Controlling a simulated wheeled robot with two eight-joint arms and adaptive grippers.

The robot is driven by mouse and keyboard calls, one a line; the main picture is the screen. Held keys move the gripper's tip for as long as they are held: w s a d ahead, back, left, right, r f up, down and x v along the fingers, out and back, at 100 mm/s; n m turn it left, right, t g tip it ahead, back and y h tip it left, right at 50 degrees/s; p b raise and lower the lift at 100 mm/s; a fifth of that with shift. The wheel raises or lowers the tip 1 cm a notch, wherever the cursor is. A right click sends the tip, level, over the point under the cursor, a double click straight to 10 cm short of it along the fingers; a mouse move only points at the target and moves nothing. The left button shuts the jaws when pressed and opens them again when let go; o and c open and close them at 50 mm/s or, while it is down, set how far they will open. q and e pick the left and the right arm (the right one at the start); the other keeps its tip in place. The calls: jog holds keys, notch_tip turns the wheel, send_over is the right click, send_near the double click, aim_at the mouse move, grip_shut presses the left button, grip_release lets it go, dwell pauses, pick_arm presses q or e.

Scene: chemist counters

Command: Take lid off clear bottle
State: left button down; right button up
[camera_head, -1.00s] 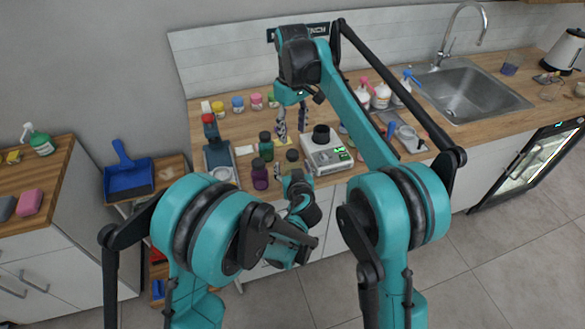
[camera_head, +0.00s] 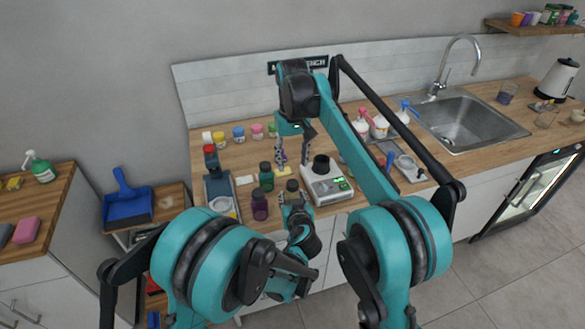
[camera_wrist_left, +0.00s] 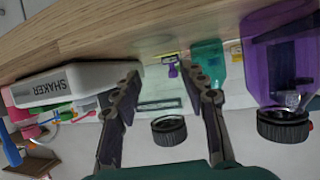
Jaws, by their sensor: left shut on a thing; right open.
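The clear bottle (camera_wrist_left: 158,88) with a black ridged lid (camera_wrist_left: 169,130) stands at the counter's front edge; its lid also shows in the head view (camera_head: 292,185). My left gripper (camera_head: 294,199) is at the bottle from the front, its fingers shut on the bottle's sides in the left wrist view (camera_wrist_left: 163,98). The lid is on the bottle, and the gripper hides most of the body in the head view. My right gripper (camera_head: 292,150) is open and empty, pointing down over the counter behind the bottle.
A purple bottle (camera_head: 260,205) and a green bottle (camera_head: 266,177) stand close to the left. The white shaker (camera_head: 328,187) is close on the right. A tray (camera_head: 218,186) lies farther left. Several small jars line the back; the sink (camera_head: 465,118) is far right.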

aim_at(293, 183)
jog(key=m, duration=0.7)
jog(key=shift+m, duration=0.3)
jog(key=m, duration=1.4)
jog(key=shift+m, duration=0.3)
jog(key=m, duration=0.9)
jog(key=shift+m, duration=0.3)
jog(key=shift+f, duration=4)
grip_shut()
